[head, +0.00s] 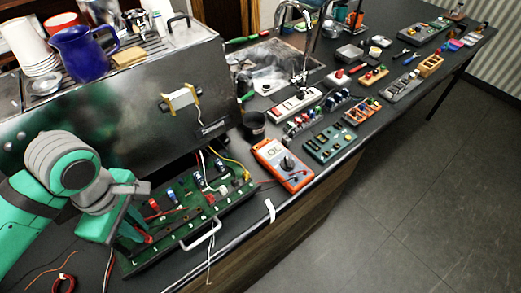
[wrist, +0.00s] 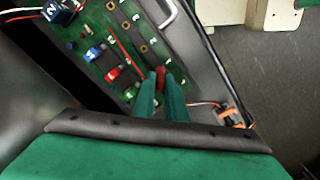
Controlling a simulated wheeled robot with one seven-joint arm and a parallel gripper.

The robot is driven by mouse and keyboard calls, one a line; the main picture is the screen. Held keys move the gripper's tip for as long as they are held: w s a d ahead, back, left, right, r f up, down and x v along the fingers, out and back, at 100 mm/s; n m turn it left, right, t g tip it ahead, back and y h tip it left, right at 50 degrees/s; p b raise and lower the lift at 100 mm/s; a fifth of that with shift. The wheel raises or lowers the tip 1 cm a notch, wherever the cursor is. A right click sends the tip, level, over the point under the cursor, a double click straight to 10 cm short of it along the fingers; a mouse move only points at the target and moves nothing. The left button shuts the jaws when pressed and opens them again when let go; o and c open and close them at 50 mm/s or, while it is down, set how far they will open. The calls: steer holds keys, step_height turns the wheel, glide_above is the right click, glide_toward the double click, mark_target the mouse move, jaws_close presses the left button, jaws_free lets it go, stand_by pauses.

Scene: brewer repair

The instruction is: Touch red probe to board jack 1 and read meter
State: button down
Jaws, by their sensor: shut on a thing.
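My gripper (head: 140,236) is at the left end of the green circuit board (head: 190,212), low over it. In the wrist view its two green fingers (wrist: 161,92) are close together on the red probe (wrist: 161,76); little of the probe shows, and its tip is hidden. I cannot tell whether the probe touches a jack. The board in the wrist view (wrist: 92,22) carries red and blue parts and several ringed holes. Board jack 1 cannot be singled out. The orange meter (head: 293,178) lies right of the board, its display showing "OL".
The steel brewer (head: 110,110) stands behind the board. A grey handle (head: 201,236) rises at the board's front edge, and loose wires run around it. A black cup (head: 254,126) stands behind the meter. Several modules and tools line the bench to the right.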

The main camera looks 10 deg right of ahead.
steer(key=shift+r, duration=2.05)
